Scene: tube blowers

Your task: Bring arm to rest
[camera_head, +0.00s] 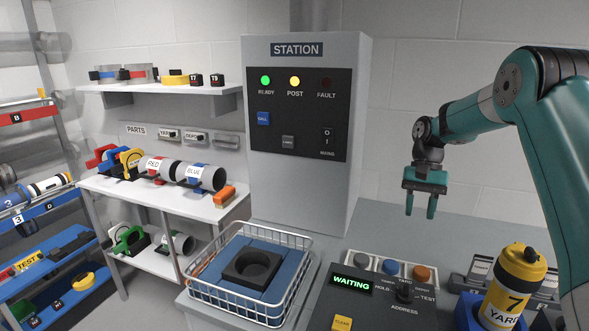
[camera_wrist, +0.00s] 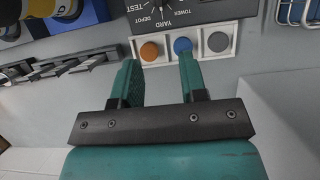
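My gripper (camera_head: 421,204) hangs from my teal arm, pointing down, in the air to the right of the station cabinet. Its two fingers are apart with nothing between them. The wrist view also shows the open gripper (camera_wrist: 160,75), with the counter and a row of round buttons beyond its fingertips. I cannot tell its exact height above the counter.
The station cabinet (camera_head: 302,190) shows green and amber lamps lit. A wire basket (camera_head: 283,310) stands before it. The console (camera_head: 375,300) reads "WAITING". A yellow canister (camera_head: 514,285) marked "7 YARD" stands at right. Shelves (camera_head: 165,200) with tubes are at left.

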